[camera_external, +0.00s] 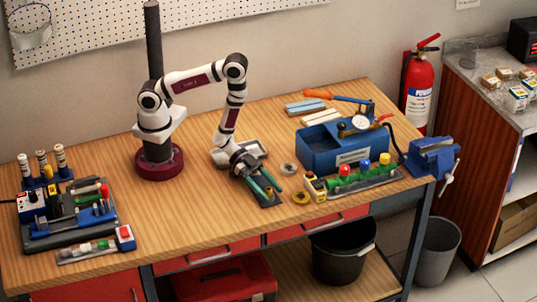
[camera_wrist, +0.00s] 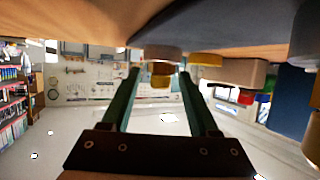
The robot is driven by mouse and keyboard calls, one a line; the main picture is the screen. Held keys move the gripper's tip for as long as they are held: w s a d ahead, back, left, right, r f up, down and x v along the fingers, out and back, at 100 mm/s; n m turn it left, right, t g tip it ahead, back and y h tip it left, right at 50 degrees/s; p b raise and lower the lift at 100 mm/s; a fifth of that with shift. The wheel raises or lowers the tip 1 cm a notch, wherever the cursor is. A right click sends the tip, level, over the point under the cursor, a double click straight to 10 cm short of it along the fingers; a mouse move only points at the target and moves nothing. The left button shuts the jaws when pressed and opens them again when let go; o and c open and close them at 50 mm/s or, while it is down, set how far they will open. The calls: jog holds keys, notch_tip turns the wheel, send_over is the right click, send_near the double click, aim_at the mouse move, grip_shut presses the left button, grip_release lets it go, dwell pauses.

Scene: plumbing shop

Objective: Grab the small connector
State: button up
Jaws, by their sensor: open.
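In the external view the connector cannot be made out, as the fingers cover that spot.
Beyond are a valve manifold (camera_external: 365,183), a blue test pump (camera_external: 325,152) and a vise (camera_external: 432,157). A tool rack (camera_external: 70,232) stands far left.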

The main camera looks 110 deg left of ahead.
grip_shut()
jog(key=shift+r, duration=0.1)
dwell(0.3)
